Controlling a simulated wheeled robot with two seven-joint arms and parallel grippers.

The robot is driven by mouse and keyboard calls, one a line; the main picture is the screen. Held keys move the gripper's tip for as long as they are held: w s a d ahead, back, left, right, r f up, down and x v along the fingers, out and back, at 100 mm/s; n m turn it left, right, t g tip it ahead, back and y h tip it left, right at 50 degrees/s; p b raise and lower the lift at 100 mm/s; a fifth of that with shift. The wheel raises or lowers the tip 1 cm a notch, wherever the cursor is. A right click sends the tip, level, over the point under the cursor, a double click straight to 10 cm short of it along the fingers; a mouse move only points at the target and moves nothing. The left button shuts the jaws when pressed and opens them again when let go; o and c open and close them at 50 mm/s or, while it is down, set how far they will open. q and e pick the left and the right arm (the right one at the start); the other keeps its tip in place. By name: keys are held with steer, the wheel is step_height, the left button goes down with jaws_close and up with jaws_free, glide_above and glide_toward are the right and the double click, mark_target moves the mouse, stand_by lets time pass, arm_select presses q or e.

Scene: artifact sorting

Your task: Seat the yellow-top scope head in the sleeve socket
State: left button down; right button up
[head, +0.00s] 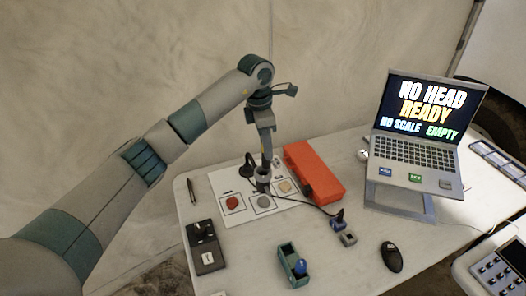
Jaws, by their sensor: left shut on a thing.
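My left gripper (267,156) points down above the white card on the table. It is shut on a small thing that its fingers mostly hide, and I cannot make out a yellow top. Just below the fingertips stands a grey, ring-topped cylinder (263,178), which looks like the sleeve socket. I cannot tell whether the held thing touches it. A dark cable runs from near it to a small blue-grey connector piece (339,217). A teal holder (288,262) with a blue-topped piece (300,267) stands near the front. My right gripper is not in view.
The white card (238,214) bears a red piece (232,203), a grey piece (263,201) and a tan piece (286,187). An orange-red case (315,172) lies close on the right. A laptop (418,150) reads "NO HEAD READY". A dark box (206,247) and a mouse (391,257) stand nearer.

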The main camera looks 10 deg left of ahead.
mark_target(263, 159)
arm_select(q)
steer(key=shift+w+a+f, duration=0.3)
steer(key=shift+a+f, duration=0.1)
steer(key=shift+a, duration=0.15)
steer(key=shift+f+p, duration=0.5)
steer(key=shift+p, duration=0.1)
step_height(263, 159, down, 3)
steer(key=shift+r+p, duration=0.15)
steer(key=shift+p, duration=0.5)
steer(key=shift+f, duration=0.2)
steer(key=shift+f+b, duration=0.35)
steer(key=shift+b, duration=0.15)
steer(key=shift+f, duration=0.2)
